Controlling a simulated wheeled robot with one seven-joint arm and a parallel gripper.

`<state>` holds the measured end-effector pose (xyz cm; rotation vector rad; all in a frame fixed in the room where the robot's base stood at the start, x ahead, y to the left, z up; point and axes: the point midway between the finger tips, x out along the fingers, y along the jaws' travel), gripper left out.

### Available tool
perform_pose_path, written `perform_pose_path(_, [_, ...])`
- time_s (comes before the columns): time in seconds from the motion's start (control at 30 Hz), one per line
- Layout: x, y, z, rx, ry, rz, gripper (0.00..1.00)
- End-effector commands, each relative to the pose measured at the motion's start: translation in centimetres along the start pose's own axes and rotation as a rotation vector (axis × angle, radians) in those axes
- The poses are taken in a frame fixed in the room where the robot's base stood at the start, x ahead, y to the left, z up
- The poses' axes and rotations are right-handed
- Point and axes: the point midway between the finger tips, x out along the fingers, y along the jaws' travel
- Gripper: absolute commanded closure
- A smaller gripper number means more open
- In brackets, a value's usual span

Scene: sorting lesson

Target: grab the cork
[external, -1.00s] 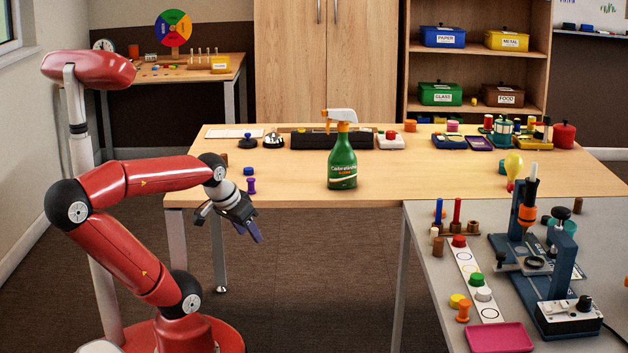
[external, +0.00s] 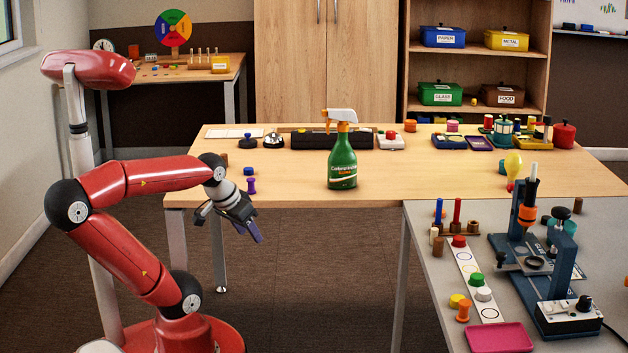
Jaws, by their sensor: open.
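My gripper (external: 236,225) hangs in front of the wooden table's left front edge, below the height of its top. It is open, and nothing shows between its fingers. I cannot tell for sure which thing is the cork. A small brown piece (external: 224,158) at the table's left edge, partly behind my wrist, could be it. A brown cylinder (external: 438,246) and another brown piece (external: 473,228) stand on the grey table at the right; these are also cork-like in colour. All are apart from my gripper.
On the wooden table (external: 290,190), a blue piece (external: 248,171) and a purple spool (external: 251,186) lie near my gripper. A green spray bottle (external: 342,165) stands mid-table. The grey table (external: 420,215) holds a blue press-like device (external: 562,262) and a pink tray (external: 499,338).

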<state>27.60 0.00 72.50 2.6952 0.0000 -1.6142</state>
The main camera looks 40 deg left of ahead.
Motion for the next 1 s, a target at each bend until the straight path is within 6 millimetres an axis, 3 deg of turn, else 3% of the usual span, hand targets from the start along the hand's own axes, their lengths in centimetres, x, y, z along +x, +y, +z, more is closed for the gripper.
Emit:
perform_pose_path(0.13, [-0.3,-0.6,-1.4,-0.027,-0.004,-0.010,0.53])
perform_pose_path(0.27, [-1.3,-3.2,-5.9,-0.123,-0.018,-0.046,0.53])
perform_pose_path(0.47, [-2.2,-12.1,-15.3,-0.351,-0.047,-0.143,0.53])
perform_pose_path(0.6, [-2.0,-20.3,-19.8,-0.510,-0.066,-0.221,0.53])
perform_pose_path(0.7, [-1.6,-26.0,-21.6,-0.607,-0.077,-0.272,0.53])
perform_pose_path(0.8, [-1.3,-30.4,-22.3,-0.677,-0.087,-0.312,0.53])
perform_pose_path(0.9, [-1.1,-33.2,-22.6,-0.720,-0.091,-0.338,0.53])
perform_pose_path(1.0, [-0.9,-34.5,-22.6,-0.741,-0.095,-0.350,0.53])
